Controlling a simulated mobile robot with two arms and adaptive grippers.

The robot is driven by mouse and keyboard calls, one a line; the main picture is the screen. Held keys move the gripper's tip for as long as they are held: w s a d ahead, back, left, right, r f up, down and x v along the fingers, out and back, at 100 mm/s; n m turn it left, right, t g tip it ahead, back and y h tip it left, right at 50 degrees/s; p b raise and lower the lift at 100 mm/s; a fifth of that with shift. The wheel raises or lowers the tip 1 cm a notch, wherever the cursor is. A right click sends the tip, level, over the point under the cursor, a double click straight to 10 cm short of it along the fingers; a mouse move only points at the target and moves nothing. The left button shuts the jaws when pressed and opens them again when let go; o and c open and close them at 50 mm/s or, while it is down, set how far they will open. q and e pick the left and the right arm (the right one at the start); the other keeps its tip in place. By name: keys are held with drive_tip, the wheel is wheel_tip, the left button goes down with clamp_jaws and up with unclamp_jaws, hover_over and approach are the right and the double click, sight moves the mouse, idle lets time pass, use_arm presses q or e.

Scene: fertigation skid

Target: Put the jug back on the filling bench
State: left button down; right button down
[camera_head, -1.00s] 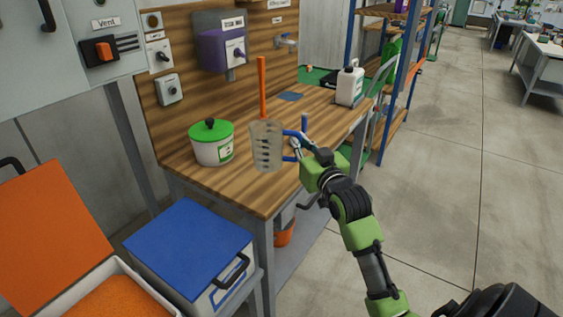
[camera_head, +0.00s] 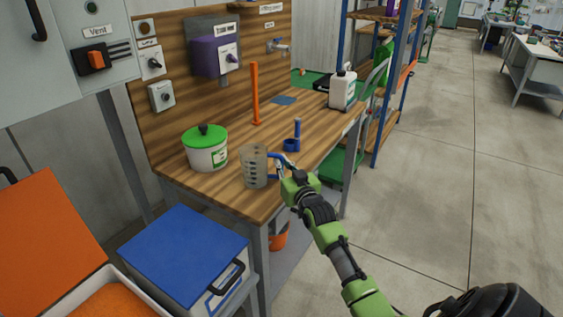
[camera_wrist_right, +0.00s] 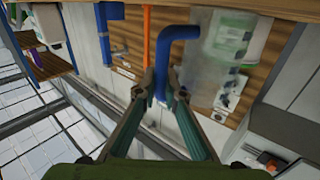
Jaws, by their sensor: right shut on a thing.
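The jug (camera_head: 254,168) is a clear measuring jug with dark marks and a blue handle. It is upright at the near right part of the wooden filling bench (camera_head: 235,200). I cannot tell whether its base touches the top or is slightly above it. My right gripper (camera_head: 282,168) is shut on the handle, coming from the right. In the right wrist view the fingers (camera_wrist_right: 160,88) close around the blue handle (camera_wrist_right: 166,60), and the clear jug body (camera_wrist_right: 218,50) is to the right of them. My left gripper is not in view.
A white tub with a green lid (camera_head: 206,148) stands left of the jug. An orange upright bar (camera_head: 255,95), a blue holder (camera_head: 292,138) and a white canister (camera_head: 342,90) are behind. A blue-lidded box (camera_head: 185,250) stands before the bench. Floor at right is clear.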

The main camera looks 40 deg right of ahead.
drive_tip(key=shift+f, duration=0.1)
drive_tip(key=c, duration=2.1)
unclamp_jaws()
drive_tip(key=shift+c, duration=0.2)
drive_tip(key=v, duration=1.2)
drive_tip(key=shift+b, duration=0.35)
